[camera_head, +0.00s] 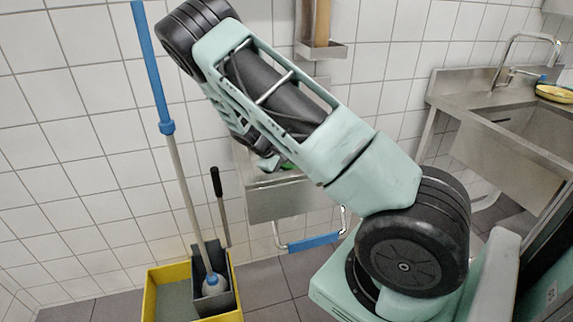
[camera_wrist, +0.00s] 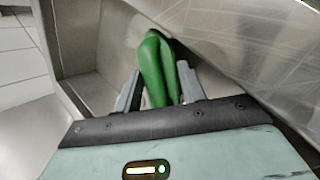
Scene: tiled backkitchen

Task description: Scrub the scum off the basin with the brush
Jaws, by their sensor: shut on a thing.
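My gripper (camera_wrist: 160,84) is shut on a smooth green thing (camera_wrist: 152,62), which I take to be the brush. Its bristles do not show. The basin is steel, and its inner wall (camera_wrist: 52,38) and part of its floor show around the brush in the wrist view. The brush reaches into the basin; I cannot tell whether it touches the steel. No scum can be made out clearly. In the head view my arm covers most of the basin (camera_head: 290,203), and a sliver of the green brush (camera_head: 287,166) shows at its rim.
A yellow mop bucket (camera_head: 150,295) with a blue-handled mop (camera_head: 155,70) stands on the floor at left. A larger steel sink (camera_head: 510,140) with a tap (camera_head: 497,72) is at right, with a yellow-green item (camera_head: 555,93) on it. A blue bar (camera_head: 313,242) sits below the basin.

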